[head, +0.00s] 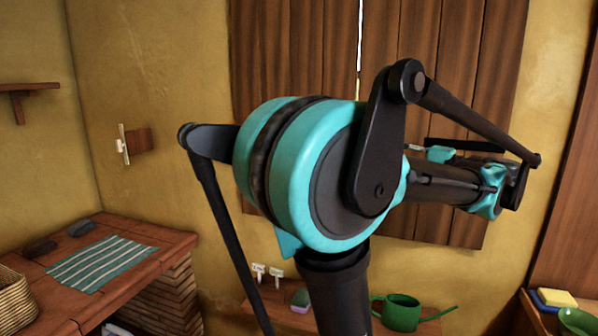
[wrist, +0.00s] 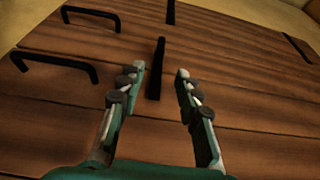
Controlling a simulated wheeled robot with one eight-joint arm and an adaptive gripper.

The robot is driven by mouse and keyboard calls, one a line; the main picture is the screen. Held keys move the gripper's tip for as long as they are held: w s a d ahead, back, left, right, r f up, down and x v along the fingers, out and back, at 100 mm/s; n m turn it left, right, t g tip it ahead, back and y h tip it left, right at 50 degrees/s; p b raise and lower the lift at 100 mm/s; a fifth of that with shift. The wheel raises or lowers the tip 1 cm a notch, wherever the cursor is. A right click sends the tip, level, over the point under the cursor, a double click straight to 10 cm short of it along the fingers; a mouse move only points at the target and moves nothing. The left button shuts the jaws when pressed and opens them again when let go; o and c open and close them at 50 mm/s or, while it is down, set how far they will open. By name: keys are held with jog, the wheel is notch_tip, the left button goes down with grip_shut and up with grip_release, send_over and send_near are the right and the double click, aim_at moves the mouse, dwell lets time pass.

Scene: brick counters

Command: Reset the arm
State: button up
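I cannot tell how far the fingertips are from the panel. In the head view my teal and black arm is raised and fills the middle, reaching to the right in front of dark wooden shutters (head: 290,50). The gripper's fingers cannot be made out in the head view.
A brick counter (head: 150,235) with a striped cloth (head: 100,262) and a wicker basket (head: 14,300) is at the left. A green watering can (head: 400,312) stands low behind the arm. A yellow sponge (head: 557,298) and green bowl (head: 578,321) are at the lower right.

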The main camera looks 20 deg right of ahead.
jog(key=w+a+f+n+g+h, duration=0.15)
jog(key=a+f+g, duration=0.25)
jog(key=a+f, duration=0.6)
jog(key=w+a+f+n+g+h, duration=0.15)
jog(key=a+f+g, duration=0.4)
jog(key=f, duration=0.95)
jog(key=s+a+f+n+h, duration=0.3)
jog(key=s+f+n, duration=0.1)
jog(key=f, duration=0.5)
jog(key=s+a+f+n+g+h, duration=0.1)
jog(key=s+a+f+n+h, duration=0.2)
jog(key=f, duration=0.6)
jog(key=shift+s+f+n+h, duration=0.35)
jog(key=shift+s+n+h, duration=0.3)
jog(key=shift+s, duration=0.2)
